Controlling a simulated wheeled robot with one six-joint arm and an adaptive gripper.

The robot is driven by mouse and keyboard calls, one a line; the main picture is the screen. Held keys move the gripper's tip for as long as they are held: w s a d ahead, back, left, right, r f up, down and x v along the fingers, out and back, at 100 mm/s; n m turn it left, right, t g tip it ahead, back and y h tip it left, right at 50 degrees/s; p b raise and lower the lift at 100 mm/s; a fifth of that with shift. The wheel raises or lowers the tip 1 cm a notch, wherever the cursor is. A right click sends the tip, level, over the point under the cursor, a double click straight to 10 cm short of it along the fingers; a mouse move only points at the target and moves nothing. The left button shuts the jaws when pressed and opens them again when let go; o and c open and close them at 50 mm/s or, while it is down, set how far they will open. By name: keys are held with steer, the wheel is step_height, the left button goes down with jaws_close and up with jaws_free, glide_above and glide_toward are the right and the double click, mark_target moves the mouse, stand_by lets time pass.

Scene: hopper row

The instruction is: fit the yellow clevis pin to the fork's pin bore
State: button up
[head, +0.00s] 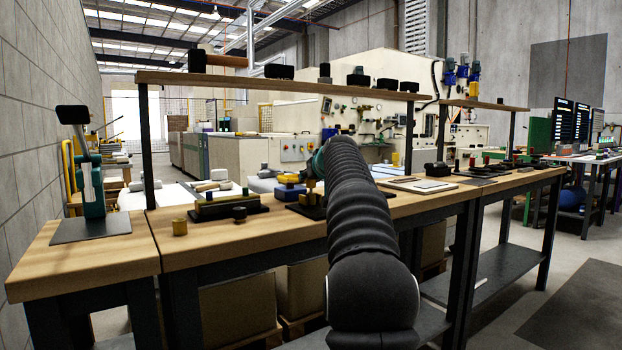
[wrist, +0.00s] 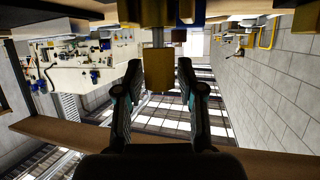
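The yellow clevis pin (wrist: 159,80) shows in the wrist view as a yellow block with a grey shank reaching up the picture. Yellow blocks at the top edge of the wrist view (wrist: 130,10) may be the fork; the bore cannot be made out. In the head view a yellow fixture (head: 310,190) on a dark base stands beside my arm. My arm hides the gripper and pin there.
A dark fixture with a yellow bar (head: 225,206) and a blue block (head: 290,191) stand left of my arm. A raised shelf (head: 280,83) runs above the bench. Bare wood lies along the front.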

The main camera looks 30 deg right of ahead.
steer(key=shift+o, duration=0.4)
steer(key=v, duration=1.2)
steer(key=s+a+f+g+y+p, duration=0.1)
steer(key=s+a+f, duration=0.2)
steer(key=a, duration=0.4)
steer(key=s+a+f+n+g+y, duration=0.1)
steer(key=s+a+f, duration=0.3)
steer(key=a, duration=0.4)
steer(key=s+a+f+g+y+p, duration=0.1)
steer(key=s+a+f, duration=0.2)
steer(key=a, duration=0.4)
steer(key=s+a+f+g, duration=0.1)
steer(key=s+a+f, duration=0.3)
steer(key=s+f, duration=0.2)
steer(key=s+a+f+n+g+p, duration=0.1)
steer(key=s+a+f, duration=0.3)
steer(key=s+f, duration=0.3)
steer(key=s+a+f+n+g, duration=0.1)
steer(key=s+a+f, duration=0.3)
steer(key=s, duration=0.5)
step_height(320, 180, down, 3)
steer(key=shift+s+a+r+g+p, duration=0.2)
steer(key=shift+s+g+p, duration=0.2)
steer(key=shift+g, duration=0.2)
